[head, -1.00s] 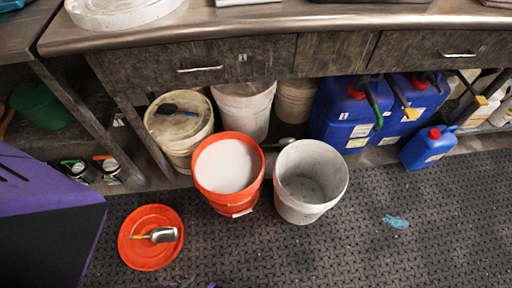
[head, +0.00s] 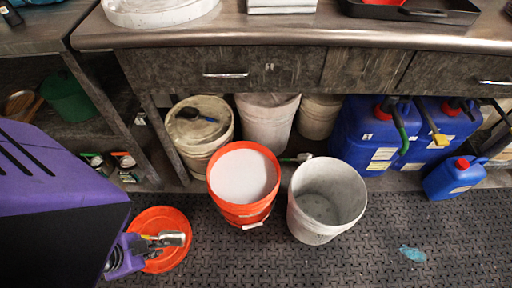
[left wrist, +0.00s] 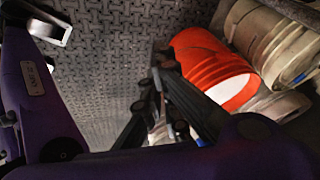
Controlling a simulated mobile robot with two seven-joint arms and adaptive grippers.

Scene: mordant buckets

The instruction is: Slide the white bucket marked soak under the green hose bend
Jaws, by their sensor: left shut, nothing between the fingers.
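An open, empty white bucket (head: 325,200) stands upright on the floor in front of the shelf; I cannot read any marking on it. The green hose bend (head: 401,134) is on a large blue jug under the counter, behind and to the right of that bucket. My left gripper (head: 148,252) is low at the left, over the orange lid, well left of the white bucket and apart from it. Its dark fingers (left wrist: 163,85) are shut and empty in the left wrist view. My right gripper is not in view.
An orange bucket (head: 240,210) of white material stands close left of the white bucket; it also shows in the left wrist view (left wrist: 210,65). An orange lid (head: 165,216) carries a metal scoop (head: 172,238). Floor at right is mostly clear.

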